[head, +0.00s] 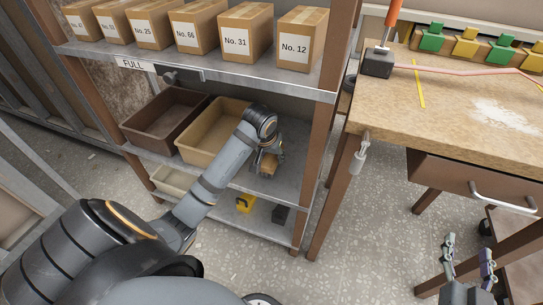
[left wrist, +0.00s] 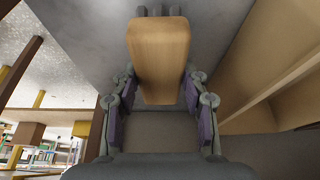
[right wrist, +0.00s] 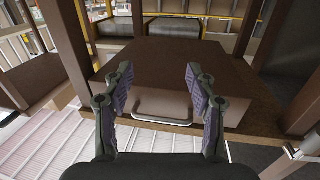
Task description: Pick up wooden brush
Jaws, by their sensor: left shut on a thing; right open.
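The wooden brush (left wrist: 158,55) is a light brown block with dark bristles at its far end in the left wrist view. My left gripper (left wrist: 158,92) is shut on it, with a purple-padded finger on each side. In the head view my left gripper (head: 267,165) is at the middle shelf, just right of the tan bin, and the brush is mostly hidden by the gripper. My right gripper (head: 469,262) is open and empty at the lower right. In the right wrist view its fingers (right wrist: 158,88) are spread in front of a brown drawer.
A tan bin (head: 190,151) and a brown bin (head: 140,128) stand on the middle shelf. Numbered boxes (head: 237,38) line the shelf above. A workbench (head: 440,115) with a drawer (head: 470,180) is at the right. Open floor (head: 330,275) lies between shelf and bench.

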